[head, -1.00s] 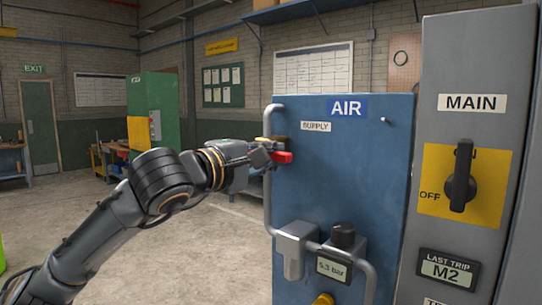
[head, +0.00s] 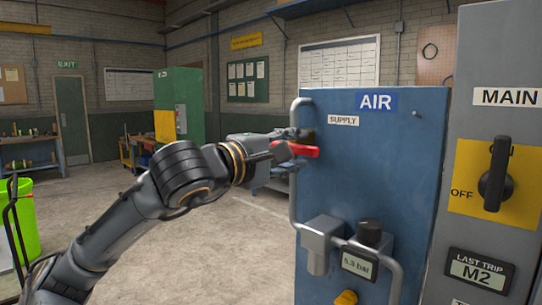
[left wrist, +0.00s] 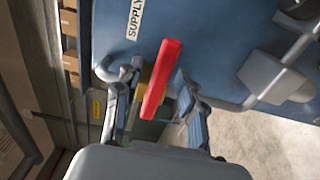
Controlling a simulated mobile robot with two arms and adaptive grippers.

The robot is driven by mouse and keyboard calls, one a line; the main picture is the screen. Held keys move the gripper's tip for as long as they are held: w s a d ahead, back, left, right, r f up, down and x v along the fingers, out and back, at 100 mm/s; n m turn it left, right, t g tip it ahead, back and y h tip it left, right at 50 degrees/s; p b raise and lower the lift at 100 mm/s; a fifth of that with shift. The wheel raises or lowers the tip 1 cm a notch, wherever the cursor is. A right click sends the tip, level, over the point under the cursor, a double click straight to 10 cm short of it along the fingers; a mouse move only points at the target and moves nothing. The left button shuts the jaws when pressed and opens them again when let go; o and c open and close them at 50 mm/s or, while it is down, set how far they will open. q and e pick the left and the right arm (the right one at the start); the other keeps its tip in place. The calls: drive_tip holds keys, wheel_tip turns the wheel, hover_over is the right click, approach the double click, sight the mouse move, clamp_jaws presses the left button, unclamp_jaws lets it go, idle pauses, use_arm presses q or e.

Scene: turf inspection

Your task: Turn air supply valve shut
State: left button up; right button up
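The air supply valve's red handle (head: 304,150) shows at the left edge of the blue AIR panel (head: 365,190), below the SUPPLY label (head: 343,120). It lies roughly level, across the upright grey pipe (head: 294,190). My left gripper (head: 283,145) is at the handle. In the left wrist view, the red handle (left wrist: 161,80) stands between the two spread fingers of my left gripper (left wrist: 158,85), with gaps visible on both sides. A brass-coloured valve part (left wrist: 146,76) shows behind it. The fingers partly hide the valve in the head view. My right gripper is not in view.
A gauge reading 5.3 bar (head: 360,262) and a grey fitting (head: 320,240) sit lower on the panel. The MAIN switch (head: 495,175) is on the grey cabinet at the right. The floor (head: 235,250) left of the panel is open. A green bin (head: 25,222) stands far left.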

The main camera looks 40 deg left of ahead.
use_arm(q)
drive_tip(key=s, duration=1.1)
drive_tip(key=shift+a, duration=0.35)
drive_tip(key=shift+w, duration=0.1)
idle(0.4)
